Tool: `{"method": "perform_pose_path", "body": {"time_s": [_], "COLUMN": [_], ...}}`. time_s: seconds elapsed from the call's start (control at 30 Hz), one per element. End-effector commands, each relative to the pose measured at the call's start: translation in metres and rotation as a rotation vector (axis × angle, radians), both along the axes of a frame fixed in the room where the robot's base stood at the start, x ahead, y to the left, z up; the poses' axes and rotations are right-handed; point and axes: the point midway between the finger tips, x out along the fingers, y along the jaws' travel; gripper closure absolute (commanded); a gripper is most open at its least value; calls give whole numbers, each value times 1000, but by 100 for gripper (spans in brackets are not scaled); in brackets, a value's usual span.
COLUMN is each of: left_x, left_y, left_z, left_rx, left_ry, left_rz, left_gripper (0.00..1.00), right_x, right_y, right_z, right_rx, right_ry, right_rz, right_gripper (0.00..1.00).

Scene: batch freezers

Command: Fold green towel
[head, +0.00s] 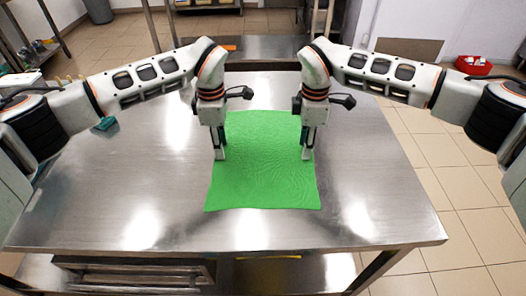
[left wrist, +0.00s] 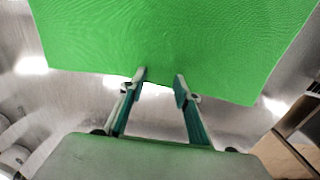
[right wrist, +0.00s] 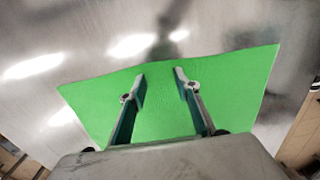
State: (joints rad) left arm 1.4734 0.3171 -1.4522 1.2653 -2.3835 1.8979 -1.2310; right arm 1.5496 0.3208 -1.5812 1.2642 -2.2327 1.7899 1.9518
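The green towel (head: 262,180) lies spread out flat on the steel table, with slight ripples on its surface. My left gripper (head: 220,156) points down at the towel's left edge. In the left wrist view its fingers (left wrist: 160,84) are apart with nothing between them, at the towel's edge (left wrist: 180,35). My right gripper (head: 307,156) points down at the towel's right edge. In the right wrist view its fingers (right wrist: 160,76) are apart, over the towel's border (right wrist: 190,95). I cannot tell whether the fingertips touch the cloth.
The steel table (head: 110,190) is clear around the towel. A small teal item (head: 106,123) lies at its left side. A red bowl (head: 474,65) is at the far right, beyond the table. Another steel table (head: 275,47) stands behind.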

Motion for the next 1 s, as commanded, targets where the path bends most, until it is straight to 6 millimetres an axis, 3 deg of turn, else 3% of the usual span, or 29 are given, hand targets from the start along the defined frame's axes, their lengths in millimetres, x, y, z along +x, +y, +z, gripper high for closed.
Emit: {"method": "perform_pose_path", "body": {"time_s": [0.13, 0.37, 1.0], "left_x": [-1, -1, -2], "left_y": [0, 0, 0], "left_z": [-7, -10, -13], "left_rx": [0, 1, 2], "left_ry": [7, 8, 11], "left_rz": [0, 0, 0], "left_gripper": [71, 100, 100], "right_x": [-1, -1, -2], "right_y": [0, 0, -1], "right_z": [-7, -10, -13], "right_rx": [0, -1, -2], "right_ry": [8, 8, 11], "right_rz": [0, 0, 0], "right_gripper": [71, 100, 100]}}
